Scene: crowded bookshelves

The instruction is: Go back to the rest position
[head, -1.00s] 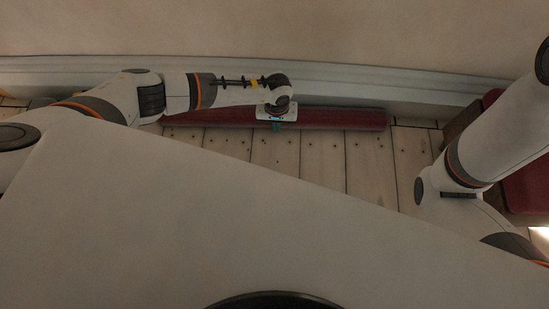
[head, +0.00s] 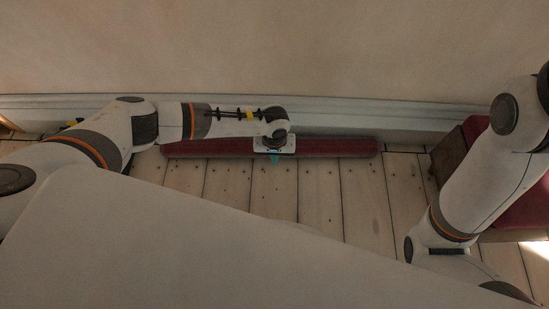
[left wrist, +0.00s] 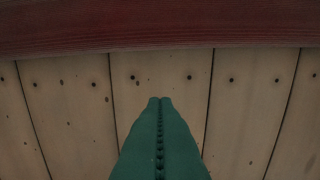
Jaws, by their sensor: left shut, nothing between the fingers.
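My left gripper (head: 274,158) shows in the head view at the end of my left arm, over the dark red board by the wall. In the left wrist view its green fingers (left wrist: 160,102) are together with nothing between them, above the plank floor. My right arm comes in at the right of the head view, bent; its gripper is out of the picture.
The dark red board (head: 335,146) lies along the foot of the wall, and it crosses the top of the left wrist view (left wrist: 160,28). A pale baseboard (head: 350,116) runs behind it. Dark red furniture (head: 510,205) stands at the right. The plank floor (head: 315,195) between is bare.

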